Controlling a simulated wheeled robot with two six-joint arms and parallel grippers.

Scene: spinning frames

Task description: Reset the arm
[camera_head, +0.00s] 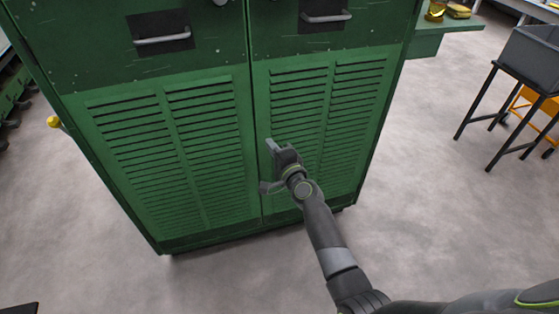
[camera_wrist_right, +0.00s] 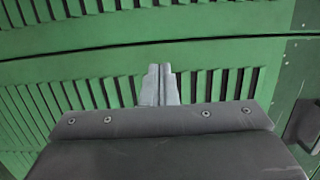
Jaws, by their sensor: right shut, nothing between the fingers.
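My right arm (camera_head: 326,240) reaches from the lower right toward a green metal cabinet (camera_head: 160,216) with louvred doors. My right gripper (camera_head: 270,146) is in front of the cabinet's lower doors, near the seam between them. In the right wrist view its two grey fingers (camera_wrist_right: 160,84) are together with nothing between them, and green louvres fill the background. I cannot tell whether the fingertips touch the door. My left gripper is not in view.
A grey bin (camera_head: 531,55) sits on a black stand (camera_head: 492,112) at the right. Grey floor (camera_head: 440,190) is open between them.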

